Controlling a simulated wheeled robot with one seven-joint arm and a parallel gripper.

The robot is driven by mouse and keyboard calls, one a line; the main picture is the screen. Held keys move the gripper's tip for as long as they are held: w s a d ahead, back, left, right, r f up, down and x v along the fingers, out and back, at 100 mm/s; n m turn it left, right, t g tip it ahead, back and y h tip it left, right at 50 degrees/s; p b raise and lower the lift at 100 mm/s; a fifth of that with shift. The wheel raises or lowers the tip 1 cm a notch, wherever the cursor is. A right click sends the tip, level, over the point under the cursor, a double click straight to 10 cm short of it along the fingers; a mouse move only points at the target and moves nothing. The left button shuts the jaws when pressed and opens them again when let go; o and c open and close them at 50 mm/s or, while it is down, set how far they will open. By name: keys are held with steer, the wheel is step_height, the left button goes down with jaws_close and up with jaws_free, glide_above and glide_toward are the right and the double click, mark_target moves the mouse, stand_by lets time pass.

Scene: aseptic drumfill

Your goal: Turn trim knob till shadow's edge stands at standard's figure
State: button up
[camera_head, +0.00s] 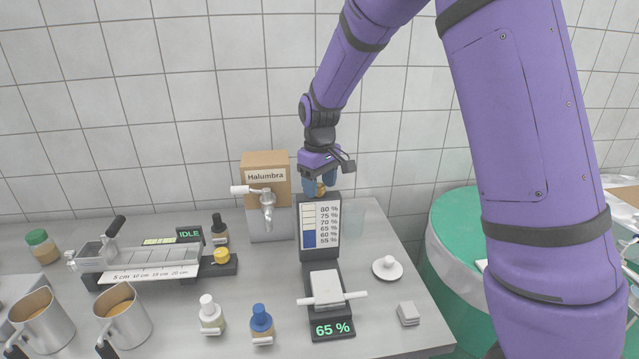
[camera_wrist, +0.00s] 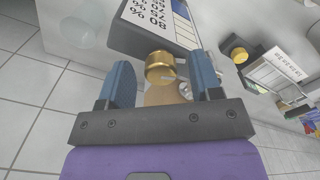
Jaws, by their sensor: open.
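The refractometer-like instrument (camera_head: 333,250) stands upright on the bench, with a white percent scale (camera_head: 327,225) running from 55 to 80 %. A blue shadow (camera_head: 308,240) fills the lower scale column; its edge lies around the 60 to 65 % marks, too small to place exactly. A display (camera_head: 332,329) at the instrument's foot reads 65 %. The brass trim knob (camera_wrist: 160,67) is at the instrument's top. My gripper (camera_head: 320,187) is at this knob, its blue fingers open on either side. In the wrist view my gripper (camera_wrist: 160,62) shows gaps beside the knob.
A Halumbra box (camera_head: 265,166) with a tap stands close left of my gripper. Dropper bottles (camera_head: 262,322), metal mugs (camera_head: 124,315) and a slide device (camera_head: 150,262) reading IDLE are farther left. A white lidded dish (camera_head: 387,268) and small block (camera_head: 408,313) lie right.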

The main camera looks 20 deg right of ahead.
steer(key=c, duration=0.9)
steer(key=shift+c, duration=0.2)
steer(key=m, duration=0.4)
steer(key=shift+m, duration=0.4)
steer(key=shift+a+m, duration=0.1)
steer(key=shift+m, duration=2.4)
steer(key=o, duration=0.9)
